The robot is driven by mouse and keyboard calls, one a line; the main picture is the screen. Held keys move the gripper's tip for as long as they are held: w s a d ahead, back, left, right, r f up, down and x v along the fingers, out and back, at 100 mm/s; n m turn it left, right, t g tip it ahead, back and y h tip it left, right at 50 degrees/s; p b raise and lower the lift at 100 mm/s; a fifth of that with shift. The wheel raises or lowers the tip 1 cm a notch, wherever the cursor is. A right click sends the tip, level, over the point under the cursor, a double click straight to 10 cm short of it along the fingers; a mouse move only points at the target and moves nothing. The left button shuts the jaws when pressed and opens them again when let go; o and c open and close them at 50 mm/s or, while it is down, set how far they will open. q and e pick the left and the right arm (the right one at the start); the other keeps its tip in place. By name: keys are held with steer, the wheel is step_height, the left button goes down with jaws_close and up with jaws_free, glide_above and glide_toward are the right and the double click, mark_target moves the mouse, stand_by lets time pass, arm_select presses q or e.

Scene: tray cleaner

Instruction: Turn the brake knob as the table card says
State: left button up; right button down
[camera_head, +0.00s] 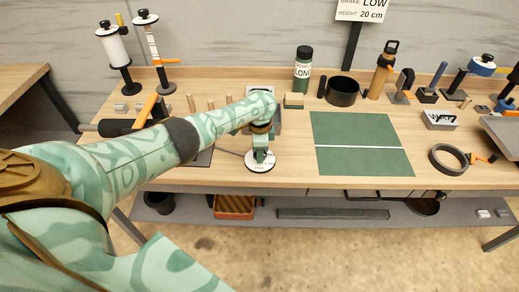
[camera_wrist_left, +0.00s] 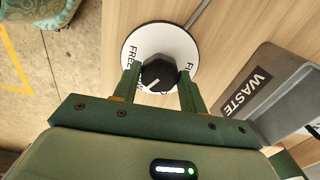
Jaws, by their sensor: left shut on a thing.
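The brake knob (camera_wrist_left: 158,73) is a black knob with a white pointer line, on a white round dial (camera_wrist_left: 140,42). In the left wrist view the dial shows "FREE" on the left and a partly hidden word starting with "FI" on the right. The pointer line slants toward the lower left; other dial marks are hidden. My left gripper (camera_wrist_left: 157,85) is shut on the knob, one finger on each side. In the head view the gripper (camera_head: 262,157) is over the dial (camera_head: 258,167) near the table's front edge. The table card (camera_head: 362,10) reads "BRAKE LOW" and "HEIGHT 20 cm".
A grey waste bin (camera_wrist_left: 262,88) stands right of the dial. A green mat (camera_head: 345,133) lies to the right, with a black bowl (camera_head: 342,91) and a dark bottle (camera_head: 303,66) behind. A black ring (camera_head: 448,160) lies at the right. Wooden pegs stand behind my arm.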

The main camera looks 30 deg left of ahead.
arm_select(q)
steer(key=shift+d, duration=0.1)
steer(key=o, duration=1)
steer(key=shift+c, duration=0.2)
step_height(320, 180, up, 16)
steer(key=p, duration=0.8)
steer(key=shift+r, duration=0.15)
